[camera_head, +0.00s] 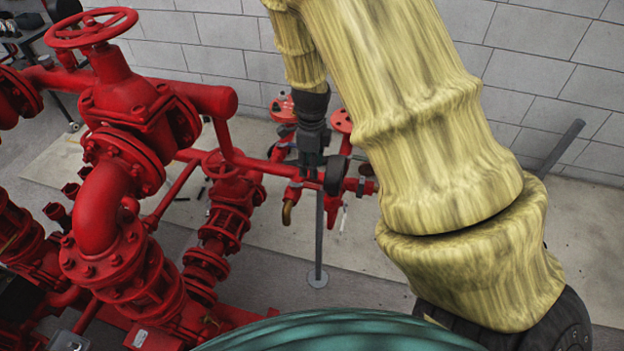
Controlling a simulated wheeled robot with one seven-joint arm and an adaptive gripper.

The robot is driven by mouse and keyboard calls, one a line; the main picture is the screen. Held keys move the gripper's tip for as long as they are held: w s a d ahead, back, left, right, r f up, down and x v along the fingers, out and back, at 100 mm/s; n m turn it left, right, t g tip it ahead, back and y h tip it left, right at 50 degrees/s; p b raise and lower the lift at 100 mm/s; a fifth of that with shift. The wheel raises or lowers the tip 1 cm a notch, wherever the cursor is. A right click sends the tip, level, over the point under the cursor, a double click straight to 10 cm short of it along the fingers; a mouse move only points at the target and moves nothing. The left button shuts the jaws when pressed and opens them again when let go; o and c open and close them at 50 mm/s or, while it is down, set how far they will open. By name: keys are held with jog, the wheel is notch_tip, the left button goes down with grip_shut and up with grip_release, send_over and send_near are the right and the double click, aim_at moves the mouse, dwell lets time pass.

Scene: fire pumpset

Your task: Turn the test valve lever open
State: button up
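My arm reaches down from the top, and its dark gripper (318,165) is at the small red pipework in the middle of the view. The gripper overlaps the red pipe and valve fittings there, and I cannot tell whether it touches them. Its fingertips are too small and dark to show whether they are open or shut. A thin pale lever (344,218) hangs below the fittings just right of the gripper; I cannot tell for sure that it is the test valve lever. A brass outlet (288,211) curves down just left of the gripper.
A large red valve with a handwheel (91,28) and thick flanged pipes fill the left. A red horizontal pipe (255,162) runs to the small fittings. A grey post (318,245) stands below the gripper. A block wall (540,70) is behind; the floor on the right is mostly clear.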

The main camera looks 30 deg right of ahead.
aim_at(311, 185)
jog(key=shift+f+p, duration=0.6)
jog(key=shift+f, duration=3)
jog(key=shift+c, duration=0.4)
grip_shut()
